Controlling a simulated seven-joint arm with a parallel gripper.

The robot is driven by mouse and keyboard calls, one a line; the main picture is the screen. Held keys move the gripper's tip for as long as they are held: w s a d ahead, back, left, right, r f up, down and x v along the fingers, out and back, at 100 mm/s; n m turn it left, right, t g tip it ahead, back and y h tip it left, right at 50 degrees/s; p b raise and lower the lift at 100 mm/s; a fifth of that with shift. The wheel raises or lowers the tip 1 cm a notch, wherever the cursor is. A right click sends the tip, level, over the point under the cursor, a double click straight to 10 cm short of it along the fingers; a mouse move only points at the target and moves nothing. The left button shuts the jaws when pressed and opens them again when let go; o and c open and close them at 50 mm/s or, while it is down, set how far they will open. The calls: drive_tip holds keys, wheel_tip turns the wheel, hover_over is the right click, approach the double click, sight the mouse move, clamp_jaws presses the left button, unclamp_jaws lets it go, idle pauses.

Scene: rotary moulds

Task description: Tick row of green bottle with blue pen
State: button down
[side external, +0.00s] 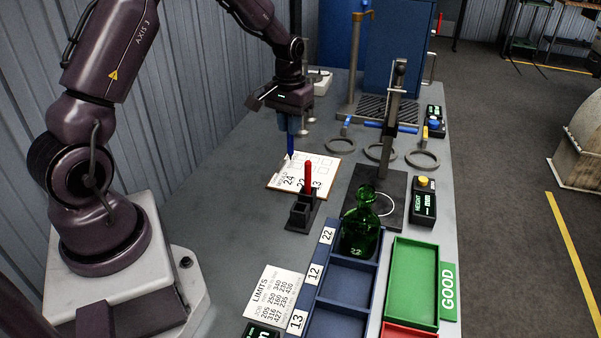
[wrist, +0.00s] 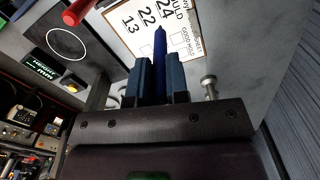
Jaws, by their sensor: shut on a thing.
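My gripper (side external: 288,126) is shut on a blue pen (side external: 290,145), which points down over the left part of the white check sheet (side external: 326,172). In the wrist view, the blue pen (wrist: 160,48) stands between the two fingers (wrist: 160,70), its tip over the sheet (wrist: 128,22). The sheet has rows 24, 22 and 13 with empty-looking boxes. I cannot tell whether the tip touches the paper. The green bottle (side external: 360,228), marked 22, stands upright in the blue tray's (side external: 347,275) compartment labelled 22.
A red pen (side external: 308,175) stands in a black holder (side external: 301,214) in front of the sheet; it also shows in the wrist view (wrist: 82,13). A height gauge (side external: 392,120), several ring gauges (side external: 422,157) and a green GOOD tray (side external: 412,280) are to the right. A limits card (side external: 275,291) lies nearer.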

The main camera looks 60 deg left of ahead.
drive_tip(key=w+a, duration=0.3)
drive_tip(key=w, duration=0.4)
drive_tip(key=shift+s+d+f, duration=0.15)
drive_tip(key=shift+f, duration=1.25)
drive_tip(key=shift+s+d+f, duration=0.1)
drive_tip(key=shift+s+f, duration=0.05)
drive_tip(key=shift+f, duration=1.25)
drive_tip(key=shift+f, duration=0.6)
drive_tip(key=shift+w+d, duration=0.1)
drive_tip(key=shift+w, duration=0.4)
drive_tip(key=shift+a, duration=0.2)
drive_tip(key=shift+s+a, duration=0.2)
drive_tip(key=shift+a, duration=0.4)
idle(1.2)
drive_tip(key=shift+r, duration=0.1)
drive_tip(key=shift+r, duration=2.9)
